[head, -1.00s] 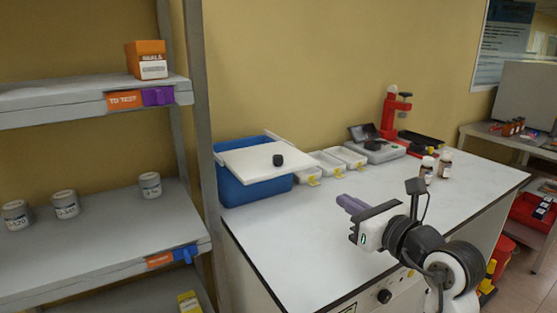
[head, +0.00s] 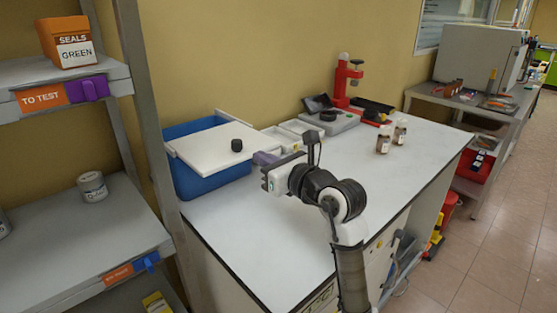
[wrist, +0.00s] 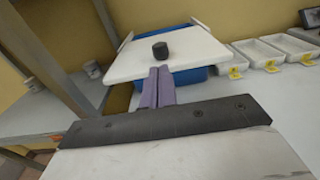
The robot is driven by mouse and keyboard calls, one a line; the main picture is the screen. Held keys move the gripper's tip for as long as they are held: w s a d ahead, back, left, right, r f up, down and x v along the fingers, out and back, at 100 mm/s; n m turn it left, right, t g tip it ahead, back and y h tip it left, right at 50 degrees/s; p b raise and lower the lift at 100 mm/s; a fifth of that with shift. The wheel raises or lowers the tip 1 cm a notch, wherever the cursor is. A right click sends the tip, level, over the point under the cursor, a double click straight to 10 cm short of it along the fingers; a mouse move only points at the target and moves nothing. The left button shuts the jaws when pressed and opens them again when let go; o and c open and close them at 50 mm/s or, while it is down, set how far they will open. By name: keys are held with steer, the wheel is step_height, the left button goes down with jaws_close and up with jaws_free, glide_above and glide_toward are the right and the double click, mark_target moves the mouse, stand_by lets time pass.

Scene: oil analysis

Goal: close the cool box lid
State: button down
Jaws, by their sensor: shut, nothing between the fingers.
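The cool box (head: 196,180) is a blue tub on the left end of the white bench. Its white lid (head: 208,148) lies over the top, shifted toward the front, with a black knob (head: 236,145) on it. Part of the blue box shows uncovered behind the lid. In the wrist view the lid (wrist: 175,58) and its knob (wrist: 160,50) are straight ahead. My gripper (head: 262,160) has its purple fingers together and empty, just right of the lid's front edge. In the wrist view the fingertips (wrist: 158,72) overlap the lid's near edge; I cannot tell whether they touch.
White trays with yellow tags (head: 280,138) stand right of the box. A scale (head: 328,122), a red press (head: 345,82) and two brown bottles (head: 391,138) stand farther along. A shelf post (head: 150,120) rises left of the box. The bench front is clear.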

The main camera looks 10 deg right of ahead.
mark_target(240, 146)
steer(key=p+x, duration=0.1)
steer(key=x, duration=0.5)
steer(key=shift+w+p, duration=0.1)
steer(key=shift+p, duration=0.2)
